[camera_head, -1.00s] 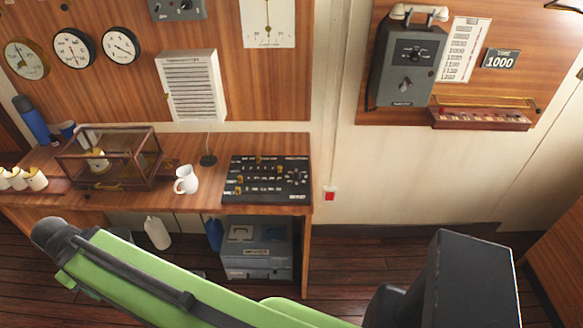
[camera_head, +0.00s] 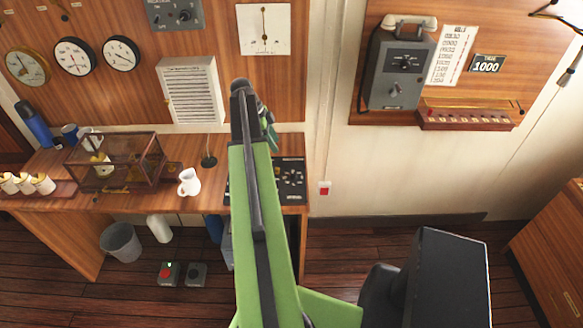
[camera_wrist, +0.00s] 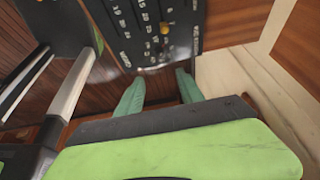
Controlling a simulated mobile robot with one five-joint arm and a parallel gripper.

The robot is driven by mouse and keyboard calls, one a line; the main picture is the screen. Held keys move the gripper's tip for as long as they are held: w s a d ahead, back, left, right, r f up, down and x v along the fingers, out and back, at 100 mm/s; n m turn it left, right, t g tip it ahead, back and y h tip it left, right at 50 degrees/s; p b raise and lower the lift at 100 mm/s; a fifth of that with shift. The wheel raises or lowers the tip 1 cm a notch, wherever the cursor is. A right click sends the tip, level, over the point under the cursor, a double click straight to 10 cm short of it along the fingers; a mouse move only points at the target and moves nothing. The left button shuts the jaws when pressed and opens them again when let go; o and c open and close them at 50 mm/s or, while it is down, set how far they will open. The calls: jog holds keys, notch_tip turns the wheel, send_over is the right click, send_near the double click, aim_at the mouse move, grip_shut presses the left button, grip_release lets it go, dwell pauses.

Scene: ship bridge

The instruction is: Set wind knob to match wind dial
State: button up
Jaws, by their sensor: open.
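A grey wall panel (camera_head: 174,14) with two dark knobs is at the top of the head view; its lettering is too small to read. Three round dials hang to its left: a brass-rimmed one (camera_head: 26,66), a middle one (camera_head: 75,57) and a right one (camera_head: 121,54). I cannot tell which is the wind dial. In the wrist view the console (camera_wrist: 180,20) shows a yellow knob (camera_wrist: 164,29). My gripper (camera_wrist: 158,88) is open and empty, apart from the console; its teal fingers (camera_head: 268,128) show in the head view.
A grey telephone (camera_head: 400,68) hangs on the right wall. A bucket (camera_head: 121,242) stands on the floor.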

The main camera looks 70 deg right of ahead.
aim_at(293, 173)
jog(key=b+x, duration=1.6)
jog(key=x, duration=0.1)
jog(key=shift+f, duration=0.35)
jog(key=shift+r, duration=0.15)
jog(key=shift+c, duration=0.4)
grip_shut()
jog(key=shift+w+d, duration=0.2)
jog(key=shift+d, duration=0.25)
jog(key=shift+s+a, duration=0.15)
jog(key=shift+a, duration=0.3)
